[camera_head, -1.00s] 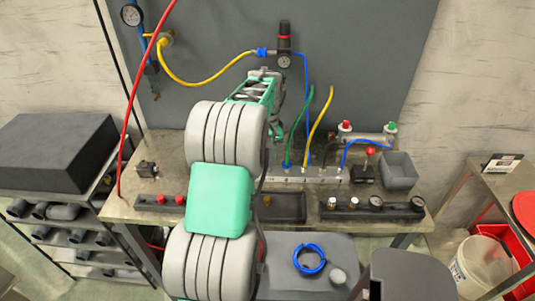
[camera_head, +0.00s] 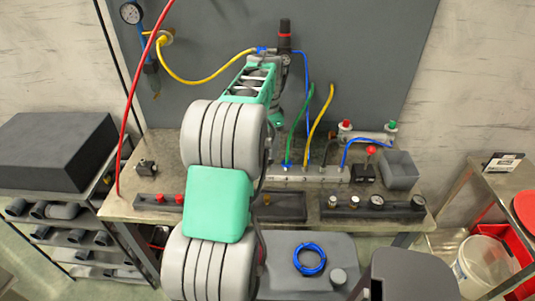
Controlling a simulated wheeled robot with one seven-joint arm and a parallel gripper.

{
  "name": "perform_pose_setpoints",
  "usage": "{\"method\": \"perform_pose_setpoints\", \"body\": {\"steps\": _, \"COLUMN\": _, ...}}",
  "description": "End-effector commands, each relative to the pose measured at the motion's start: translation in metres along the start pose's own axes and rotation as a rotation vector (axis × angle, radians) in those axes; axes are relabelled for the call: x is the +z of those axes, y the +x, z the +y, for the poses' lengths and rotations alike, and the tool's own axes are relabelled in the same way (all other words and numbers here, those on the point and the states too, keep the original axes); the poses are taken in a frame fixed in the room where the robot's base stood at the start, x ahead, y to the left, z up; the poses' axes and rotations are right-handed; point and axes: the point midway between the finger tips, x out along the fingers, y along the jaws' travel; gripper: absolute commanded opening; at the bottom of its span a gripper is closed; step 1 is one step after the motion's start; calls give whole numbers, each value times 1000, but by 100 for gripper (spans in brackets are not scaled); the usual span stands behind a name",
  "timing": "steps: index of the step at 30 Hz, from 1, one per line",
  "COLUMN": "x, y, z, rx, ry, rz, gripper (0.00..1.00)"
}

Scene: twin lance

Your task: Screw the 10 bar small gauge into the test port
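Small round gauges stand in a dark rack (camera_head: 340,212) at the bench's front right; one white-faced gauge (camera_head: 377,201) shows clearly. Their scale markings are too small to read, so I cannot tell which is the 10 bar one. My arm reaches over the bench to the regulator (camera_head: 285,32) on the grey back panel. The end of my arm (camera_head: 273,75) is in front of the regulator's lower part and hides its dial. My gripper's fingers are hidden or too small to make out, and so is anything in them. I cannot pick out the test port with certainty.
Green, yellow and blue hoses rise from a manifold (camera_head: 318,174) right of my arm. A grey bin (camera_head: 400,170) stands at the bench's right. A yellow hose (camera_head: 200,78) runs across the panel at left. A red hose (camera_head: 133,105) hangs at the left edge.

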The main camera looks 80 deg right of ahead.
Motion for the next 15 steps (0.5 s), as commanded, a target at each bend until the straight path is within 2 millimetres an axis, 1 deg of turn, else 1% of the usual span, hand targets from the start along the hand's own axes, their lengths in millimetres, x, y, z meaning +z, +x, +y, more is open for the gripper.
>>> {"method": "perform_pose_setpoints", "body": {"steps": 1, "x": 0, "y": -10, "z": 0, "rx": -3, "ry": 0, "rz": 2, "gripper": 63}}
{"method": "perform_pose_setpoints", "body": {"steps": 3, "x": 0, "y": -21, "z": 0, "rx": -2, "ry": 0, "rz": 1, "gripper": 63}}
{"method": "perform_pose_setpoints", "body": {"steps": 6, "x": 0, "y": -32, "z": 0, "rx": 0, "ry": 0, "rz": 0, "gripper": 63}}
{"method": "perform_pose_setpoints", "body": {"steps": 9, "x": 0, "y": -35, "z": 0, "rx": 0, "ry": 0, "rz": 0, "gripper": 63}}
{"method": "perform_pose_setpoints", "body": {"steps": 15, "x": 0, "y": -35, "z": 0, "rx": 0, "ry": 0, "rz": 0, "gripper": 63}}
